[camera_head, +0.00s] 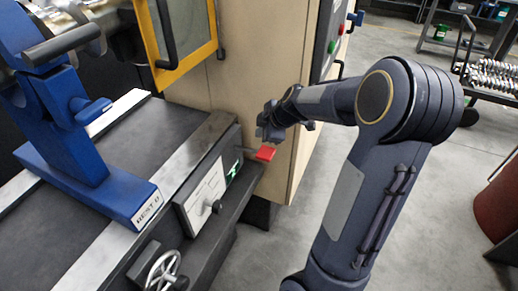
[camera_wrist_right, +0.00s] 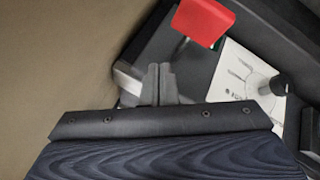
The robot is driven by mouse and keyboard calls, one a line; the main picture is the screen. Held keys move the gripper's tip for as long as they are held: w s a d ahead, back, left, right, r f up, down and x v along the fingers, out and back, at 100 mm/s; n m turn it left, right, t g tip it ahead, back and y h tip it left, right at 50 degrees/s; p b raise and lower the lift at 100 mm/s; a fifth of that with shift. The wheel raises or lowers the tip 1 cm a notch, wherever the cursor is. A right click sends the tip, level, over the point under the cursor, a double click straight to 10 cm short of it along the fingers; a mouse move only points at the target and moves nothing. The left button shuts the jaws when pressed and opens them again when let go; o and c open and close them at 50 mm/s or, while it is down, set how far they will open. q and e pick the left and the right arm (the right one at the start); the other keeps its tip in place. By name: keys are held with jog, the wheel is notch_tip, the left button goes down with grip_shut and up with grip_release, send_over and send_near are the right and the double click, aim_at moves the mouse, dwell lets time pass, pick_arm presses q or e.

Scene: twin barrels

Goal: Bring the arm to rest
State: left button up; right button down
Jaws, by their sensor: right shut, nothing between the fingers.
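My right arm (camera_head: 375,150) reaches in from the lower right of the head view. Its gripper (camera_head: 268,130) hangs beside the machine's right end, close to a red handle (camera_head: 265,153). In the right wrist view, the gripper fingers (camera_wrist_right: 158,84) are together with nothing between them. The red handle (camera_wrist_right: 203,22) stands beyond and to the right of the fingertips there, with a visible gap. My left gripper is not in view.
A blue machine part (camera_head: 75,130) stands on the dark bed at left. The beige cabinet (camera_head: 260,80) is close behind my right gripper. A control plate (camera_wrist_right: 245,75) with a black knob lies near it. A cart (camera_head: 490,80) and reddish barrel (camera_head: 500,205) are at right; open floor lies between.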

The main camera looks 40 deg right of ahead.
dwell(0.5)
jog(key=shift+a+r, duration=0.2)
jog(key=shift+r, duration=0.05)
jog(key=s+a+r+m+y+p, duration=0.3)
jog(key=s+a+r+m+p, duration=0.2)
jog(key=s+a+r, duration=0.5)
jog(key=s+a+r+m+g+p, duration=0.2)
jog(key=s+a+m+p, duration=0.3)
jog(key=s+a, duration=0.5)
jog(key=s+r+m, duration=0.1)
jog(key=s+m, duration=0.1)
jog(key=s, duration=0.2)
jog(key=shift+s+a+m, duration=0.25)
jog(key=shift+m, duration=0.05)
